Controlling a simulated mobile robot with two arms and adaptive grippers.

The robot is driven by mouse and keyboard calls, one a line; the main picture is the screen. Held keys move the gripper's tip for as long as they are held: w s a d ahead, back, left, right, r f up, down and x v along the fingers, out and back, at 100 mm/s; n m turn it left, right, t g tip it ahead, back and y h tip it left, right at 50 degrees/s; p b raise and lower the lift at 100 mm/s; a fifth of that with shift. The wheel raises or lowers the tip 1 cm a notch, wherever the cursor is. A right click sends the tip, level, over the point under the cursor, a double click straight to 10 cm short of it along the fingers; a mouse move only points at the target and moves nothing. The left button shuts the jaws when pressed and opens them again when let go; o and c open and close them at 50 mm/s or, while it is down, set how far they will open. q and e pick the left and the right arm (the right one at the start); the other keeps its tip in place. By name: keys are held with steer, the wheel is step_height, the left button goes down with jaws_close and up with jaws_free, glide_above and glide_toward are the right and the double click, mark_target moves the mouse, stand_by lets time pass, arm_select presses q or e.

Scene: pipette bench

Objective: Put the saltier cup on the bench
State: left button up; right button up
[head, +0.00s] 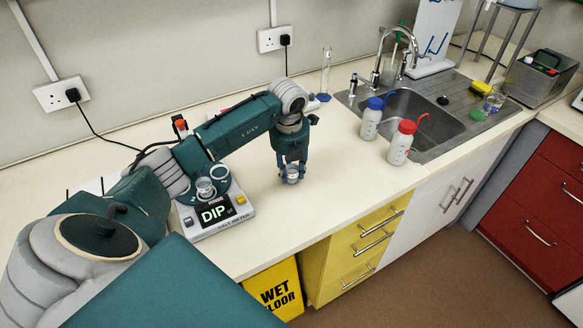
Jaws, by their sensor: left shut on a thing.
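My left gripper (291,168) points down over the front middle of the bench (345,193). It is shut on a small clear cup (292,178). The cup is upright and close to the bench top; I cannot tell whether its base touches. A second small clear cup (205,187) is at the salt meter (215,228), left of my gripper. The meter's screen reads "DIP", with a yellow button beside it. The cups' contents are too small to make out. My right gripper is not in view.
A red-capped wash bottle (400,146) and a blue-capped one (371,122) stand by the sink (410,108), right of my gripper. A tall glass cylinder (325,72) stands behind. A yellow wet-floor sign (276,290) is below the bench front.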

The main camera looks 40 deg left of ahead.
mark_target(290, 177)
arm_select(q)
steer(key=shift+f, duration=0.1)
steer(key=o, duration=0.6)
steer(key=shift+f, duration=0.1)
steer(key=o, duration=0.5)
steer(key=shift+c, duration=0.2)
steer(key=shift+r, duration=0.45)
step_height(290, 177, up, 12)
steer(key=s+b, duration=0.1)
steer(key=b, duration=0.1)
steer(key=shift+s+d+f+b, duration=0.2)
steer(key=shift+d+f+b, duration=0.05)
steer(key=shift+d+b, duration=0.15)
